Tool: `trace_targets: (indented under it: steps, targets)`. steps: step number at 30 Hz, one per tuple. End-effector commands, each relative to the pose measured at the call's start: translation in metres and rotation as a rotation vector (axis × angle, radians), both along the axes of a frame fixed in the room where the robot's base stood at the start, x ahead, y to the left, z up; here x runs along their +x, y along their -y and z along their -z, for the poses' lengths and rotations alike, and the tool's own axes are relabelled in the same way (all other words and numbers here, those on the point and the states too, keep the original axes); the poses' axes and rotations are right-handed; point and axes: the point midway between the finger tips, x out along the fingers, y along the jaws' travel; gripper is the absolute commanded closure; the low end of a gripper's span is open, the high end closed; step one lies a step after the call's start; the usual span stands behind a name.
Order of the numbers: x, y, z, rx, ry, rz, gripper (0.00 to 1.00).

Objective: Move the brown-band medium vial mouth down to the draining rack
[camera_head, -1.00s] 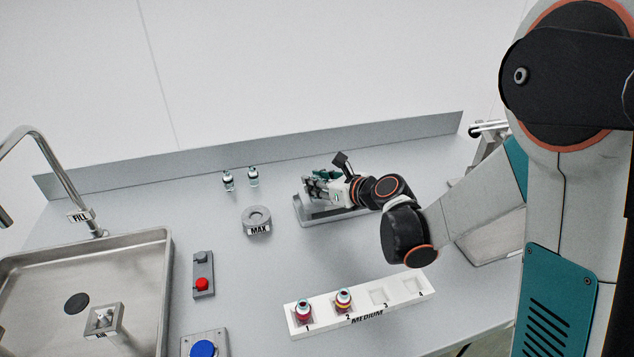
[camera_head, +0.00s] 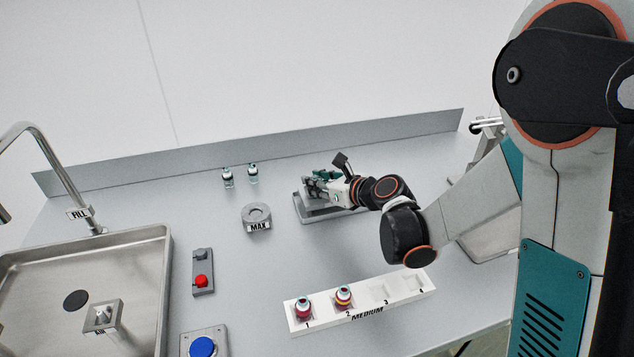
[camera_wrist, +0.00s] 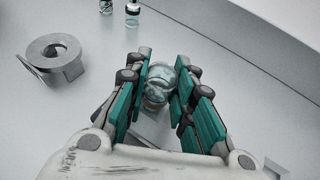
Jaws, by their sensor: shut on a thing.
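My gripper (camera_head: 318,188) is at the back middle of the bench, over a grey low-rimmed tray or rack (camera_head: 299,213). In the wrist view its teal-padded fingers (camera_wrist: 160,88) are closed on a clear glass vial (camera_wrist: 157,95), one finger on each side. In the head view the fingers hide the vial. Whether it touches the surface below is unclear.
Two clear vials (camera_head: 228,178) (camera_head: 253,174) stand near the back wall. A round MAX holder (camera_head: 257,218) is left of my gripper. A white MEDIUM rack (camera_head: 405,288) in front holds two banded vials in slots 1 and 2. A sink (camera_head: 140,260) and buttons are left.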

Motion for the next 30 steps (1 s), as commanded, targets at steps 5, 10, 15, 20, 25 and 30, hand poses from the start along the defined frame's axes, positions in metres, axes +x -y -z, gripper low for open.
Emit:
trace_targets:
  steps: [5, 10, 15, 20, 25, 30]
  targets:
    - [0.0000, 0.0000, 0.0022, 0.000, 0.000, 0.000, 0.92]
    - [0.0000, 0.0000, 0.0019, 0.000, 0.000, 0.000, 0.54]
    - [0.0000, 0.0000, 0.0018, 0.000, 0.000, 0.000, 0.54]
    - [0.0000, 0.0000, 0.0018, 0.000, 0.000, 0.000, 0.40]
    - [0.0000, 0.0000, 0.0018, 0.000, 0.000, 0.000, 0.40]
    - [0.0000, 0.0000, 0.0018, 0.000, 0.000, 0.000, 0.40]
